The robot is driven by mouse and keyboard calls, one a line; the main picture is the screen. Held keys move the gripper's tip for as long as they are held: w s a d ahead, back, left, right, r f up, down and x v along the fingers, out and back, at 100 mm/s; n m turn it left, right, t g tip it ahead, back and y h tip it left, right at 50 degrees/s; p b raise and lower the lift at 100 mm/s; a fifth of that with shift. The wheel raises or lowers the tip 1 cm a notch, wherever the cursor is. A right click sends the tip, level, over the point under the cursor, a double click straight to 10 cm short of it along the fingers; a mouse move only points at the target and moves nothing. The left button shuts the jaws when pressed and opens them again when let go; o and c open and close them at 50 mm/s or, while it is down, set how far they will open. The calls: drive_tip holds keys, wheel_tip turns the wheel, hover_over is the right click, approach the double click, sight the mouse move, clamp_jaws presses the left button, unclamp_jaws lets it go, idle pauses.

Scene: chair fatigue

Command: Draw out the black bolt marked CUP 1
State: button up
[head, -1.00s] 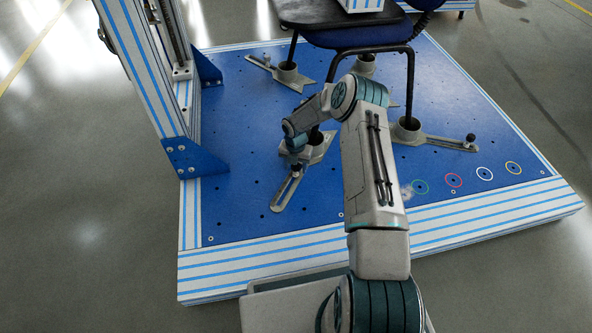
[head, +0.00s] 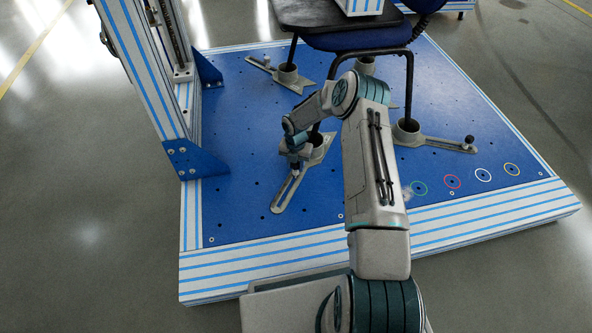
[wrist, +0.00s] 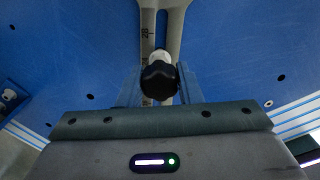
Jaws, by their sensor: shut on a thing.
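The black bolt (wrist: 158,79) has a dark knobbed head with a pale collar behind it. It stands over the slotted grey arm of a cup clamp (wrist: 147,35), which carries scale marks. My gripper (wrist: 159,85) has one finger on each side of the bolt head and is shut on it. In the head view my gripper (head: 294,165) is low over the slotted arm (head: 284,195) of the front cup, and the bolt is hidden. The CUP 1 mark cannot be read. I cannot tell how deep the bolt sits.
The chair (head: 365,35) stands with its legs in grey cups on the blue baseplate (head: 240,140). Another clamp arm (head: 440,141) with a knob lies to the right. Coloured rings (head: 452,181) mark holes at the front right. A striped upright frame (head: 140,75) stands on the left.

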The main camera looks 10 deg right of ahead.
drive_tip(key=shift+r+p, duration=0.95)
drive_tip(key=shift+r, duration=0.65)
drive_tip(key=shift+r, duration=0.1)
drive_tip(key=shift+r+p, duration=1.3)
drive_tip(key=shift+r, duration=0.65)
